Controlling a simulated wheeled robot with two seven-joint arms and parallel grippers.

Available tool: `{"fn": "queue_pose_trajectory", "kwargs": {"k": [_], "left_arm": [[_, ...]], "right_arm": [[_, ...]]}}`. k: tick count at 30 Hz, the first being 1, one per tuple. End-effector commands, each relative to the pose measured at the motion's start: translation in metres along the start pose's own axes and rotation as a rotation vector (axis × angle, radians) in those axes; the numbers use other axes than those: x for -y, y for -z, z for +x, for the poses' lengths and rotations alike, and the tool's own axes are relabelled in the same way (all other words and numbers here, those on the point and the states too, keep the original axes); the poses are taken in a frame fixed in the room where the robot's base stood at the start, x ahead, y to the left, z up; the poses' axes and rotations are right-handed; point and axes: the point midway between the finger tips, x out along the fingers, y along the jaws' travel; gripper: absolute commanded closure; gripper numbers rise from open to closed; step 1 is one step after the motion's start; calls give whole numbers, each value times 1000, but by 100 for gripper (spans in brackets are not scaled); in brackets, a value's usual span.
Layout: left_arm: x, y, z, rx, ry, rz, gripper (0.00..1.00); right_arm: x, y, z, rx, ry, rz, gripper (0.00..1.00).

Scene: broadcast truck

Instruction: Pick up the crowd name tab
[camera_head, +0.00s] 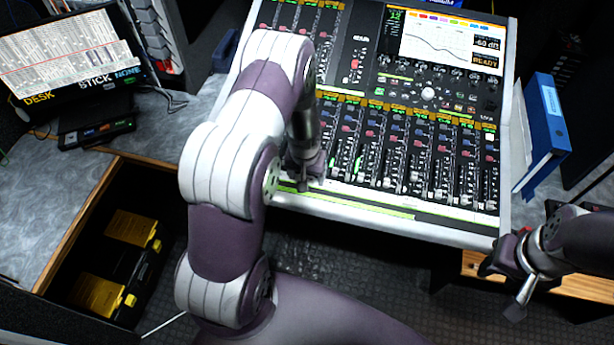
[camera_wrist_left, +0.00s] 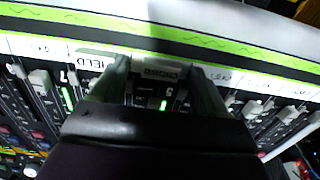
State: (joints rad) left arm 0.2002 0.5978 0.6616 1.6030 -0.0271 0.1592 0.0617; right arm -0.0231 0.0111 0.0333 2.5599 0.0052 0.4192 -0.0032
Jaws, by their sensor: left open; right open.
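A small pale name tab (camera_wrist_left: 160,70) lies on the mixing console's strip of labels in the left wrist view, between the two fingers of my left gripper (camera_wrist_left: 160,84). Its lettering is small and hard to read; it appears to be the crowd tab. The fingers are open, one on each side of it; I cannot tell if they touch it. In the head view my left gripper (camera_head: 307,178) points down at the console's front edge, and my arm hides part of the console. My right gripper (camera_head: 515,272) is open and empty, right of the console's front corner.
The mixing console (camera_head: 380,222) has rows of faders and a lit screen (camera_head: 450,45). Other labels, one reading FIELD (camera_wrist_left: 92,58), sit beside the tab. A blue binder (camera_head: 546,120) stands at right.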

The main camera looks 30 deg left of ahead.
Motion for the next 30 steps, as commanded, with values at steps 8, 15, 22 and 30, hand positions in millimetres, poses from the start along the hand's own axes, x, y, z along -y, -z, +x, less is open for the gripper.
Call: {"fn": "queue_pose_trajectory", "kwargs": {"k": [8, 15, 22, 30], "left_arm": [[0, 0, 0, -1, 0, -1, 68], [0, 0, 0, -2, 0, 0, 85], [0, 2, -8, -3, 0, -1, 85], [-16, 11, -47, -6, -1, 6, 85]], "right_arm": [[0, 0, 0, 0, 0, 0, 57], [0, 0, 0, 0, 0, 0, 57], [0, 0, 2, 0, 0, 0, 57], [0, -2, 13, 0, 0, 0, 57]]}}
